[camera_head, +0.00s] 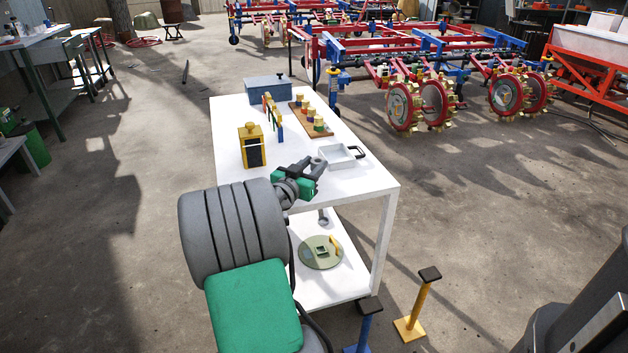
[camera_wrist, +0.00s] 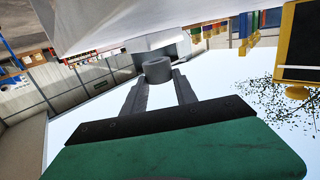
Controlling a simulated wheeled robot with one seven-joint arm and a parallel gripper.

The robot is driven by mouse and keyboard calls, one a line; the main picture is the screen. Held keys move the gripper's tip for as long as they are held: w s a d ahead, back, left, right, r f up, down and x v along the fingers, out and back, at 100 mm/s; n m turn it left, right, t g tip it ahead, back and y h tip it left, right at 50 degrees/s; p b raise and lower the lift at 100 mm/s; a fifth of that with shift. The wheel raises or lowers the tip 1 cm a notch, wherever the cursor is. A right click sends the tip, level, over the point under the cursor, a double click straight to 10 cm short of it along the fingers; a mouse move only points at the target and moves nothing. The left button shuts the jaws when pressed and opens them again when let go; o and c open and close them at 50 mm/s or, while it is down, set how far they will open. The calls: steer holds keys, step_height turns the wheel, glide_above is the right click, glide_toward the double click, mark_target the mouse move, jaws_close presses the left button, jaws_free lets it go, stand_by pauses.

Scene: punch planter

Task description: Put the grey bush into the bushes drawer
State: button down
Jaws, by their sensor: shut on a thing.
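My gripper (camera_head: 317,164) is over the near part of the white table top. In the wrist view my gripper (camera_wrist: 160,84) is shut on the grey bush (camera_wrist: 158,71), a short dark-grey ring held at the fingertips. The bush (camera_head: 318,160) is small in the head view. A light-grey open drawer-like tray (camera_head: 338,163) with a dark handle is just right of my gripper. It appears to be the bushes drawer, but I see no label. From these views, the bush does not appear to be inside it.
On the white table (camera_head: 228,112) stand a yellow box with a black front (camera_head: 252,150), a coloured rack (camera_head: 272,118), a wooden board (camera_head: 325,133) with several coloured pieces and a blue-grey box (camera_head: 268,90). A round plate (camera_head: 308,262) lies on the lower shelf.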

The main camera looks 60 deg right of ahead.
steer(key=shift+s+a+f+b, duration=0.15)
steer(key=shift+f+b, duration=0.5)
steer(key=shift+f, duration=1.25)
steer(key=c, duration=1.4)
jaws_free()
steer(key=shift+f, duration=0.1)
steer(key=shift+c, duration=0.2)
steer(key=o, duration=0.5)
